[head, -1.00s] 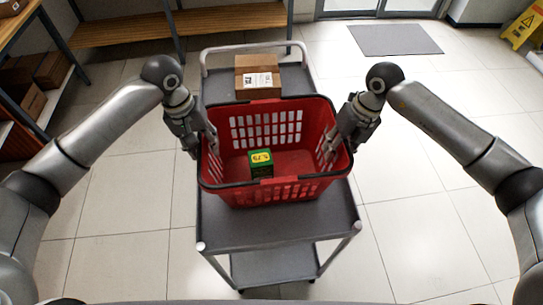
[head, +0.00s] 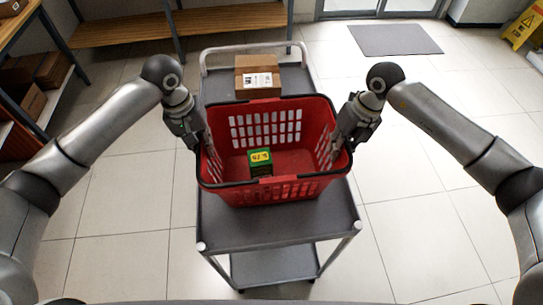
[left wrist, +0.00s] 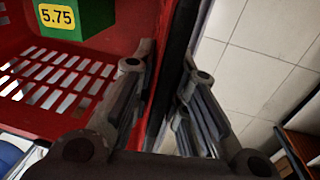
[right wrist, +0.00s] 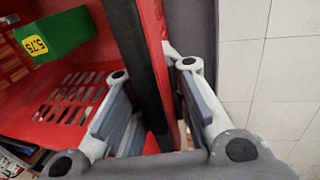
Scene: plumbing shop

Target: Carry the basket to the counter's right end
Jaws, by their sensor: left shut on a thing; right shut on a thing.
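The red basket (head: 232,193) with a dark rim is over the grey top of a cart in the head view; I cannot tell whether it touches the top. A green box (head: 260,163) with a yellow 5.75 label is inside it; it also shows in the left wrist view (left wrist: 92,14) and the right wrist view (right wrist: 66,34). My left gripper (head: 207,147) is shut on the basket's left side wall and rim. My right gripper (head: 338,146) is shut on the right side wall and rim. In both wrist views the fingers lie either side of the wall. No counter is recognisable.
The cart (head: 275,232) has a lower shelf and a handle at the far end. A brown cardboard box (head: 257,77) stands on it behind the basket. Shelving (head: 180,22) is at the back left, a yellow floor sign (head: 524,25) far right. Tiled floor is clear on both sides.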

